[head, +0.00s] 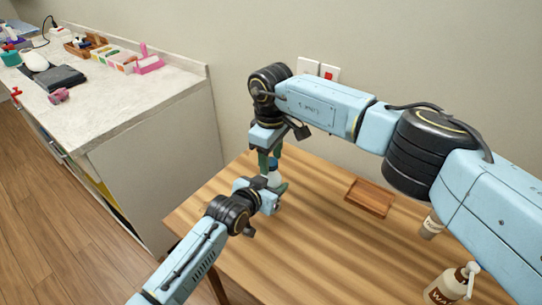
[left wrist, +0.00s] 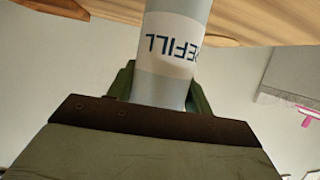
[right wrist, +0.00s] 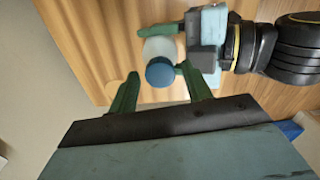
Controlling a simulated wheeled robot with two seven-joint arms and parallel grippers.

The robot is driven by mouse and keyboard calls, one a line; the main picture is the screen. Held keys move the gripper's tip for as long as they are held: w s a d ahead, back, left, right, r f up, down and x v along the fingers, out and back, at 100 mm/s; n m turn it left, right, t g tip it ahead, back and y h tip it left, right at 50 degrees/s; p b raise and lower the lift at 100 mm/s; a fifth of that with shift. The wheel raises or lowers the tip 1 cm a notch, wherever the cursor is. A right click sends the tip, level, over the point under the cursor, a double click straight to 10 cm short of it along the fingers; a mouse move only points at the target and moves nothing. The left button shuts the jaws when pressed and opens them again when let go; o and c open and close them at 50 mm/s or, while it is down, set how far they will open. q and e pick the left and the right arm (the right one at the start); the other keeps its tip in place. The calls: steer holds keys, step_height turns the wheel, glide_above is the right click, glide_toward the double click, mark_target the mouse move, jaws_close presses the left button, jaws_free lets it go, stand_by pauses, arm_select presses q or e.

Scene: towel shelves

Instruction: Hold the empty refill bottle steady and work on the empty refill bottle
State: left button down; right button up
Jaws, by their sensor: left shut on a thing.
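The refill bottle (head: 274,179) is white with a blue cap (right wrist: 161,72) and stands near the left end of the wooden table. Its label, reading "REFILL", shows upside down in the left wrist view (left wrist: 172,45). My left gripper (head: 279,190) is shut on the bottle's body from the side, with a green finger on each side. My right gripper (head: 269,160) points down directly above the bottle. In the right wrist view its green fingers (right wrist: 160,88) are apart, with the blue cap between and a little beyond them. I cannot tell the bottle's contents.
A small wooden tray (head: 370,198) lies on the table to the right. A small bottle (head: 431,228) and a brown pump bottle (head: 446,288) stand further right, partly near my right arm. A cluttered counter (head: 130,95) is at the left. The wall is close behind the table.

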steer(key=shift+r, duration=0.1)
steer(key=shift+r, duration=2.15)
steer(key=shift+c, duration=0.2)
